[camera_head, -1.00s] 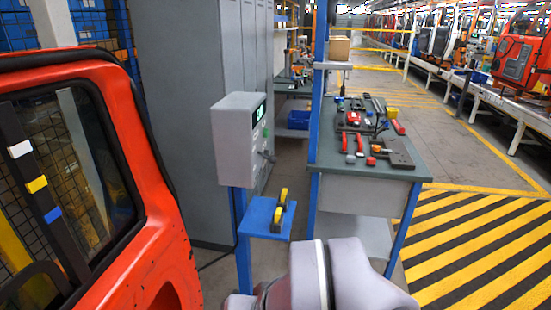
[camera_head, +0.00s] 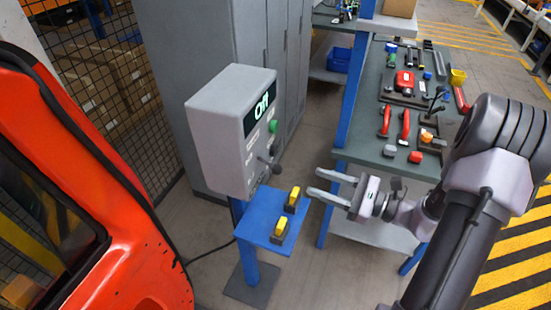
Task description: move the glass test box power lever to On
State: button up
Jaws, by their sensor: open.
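The glass test box (camera_head: 218,130) is a grey box on a blue post, left of centre. Its front faces right and is seen at a steep angle. Its display (camera_head: 260,107) shows text that reads like "Off". A dark lever (camera_head: 267,166) sticks out low on the front, and a green button (camera_head: 272,126) sits above it. My gripper (camera_head: 312,183) is open and empty, its two fingers pointing left toward the box. In the picture it is right of the lever, with a gap between them.
A blue shelf (camera_head: 258,213) below the box holds two yellow-and-black devices (camera_head: 279,229). A workbench (camera_head: 365,150) with several tools stands behind my arm. An orange-red vehicle door (camera_head: 110,220) fills the left. Grey cabinets (camera_head: 190,50) stand behind the box.

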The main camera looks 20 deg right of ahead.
aim_at(273, 167)
jog(key=b+x, duration=0.1)
jog(key=x, duration=1.2)
jog(key=shift+w+a, duration=0.2)
jog(key=shift+a, duration=0.15)
jog(key=shift+c, duration=0.4)
grip_shut()
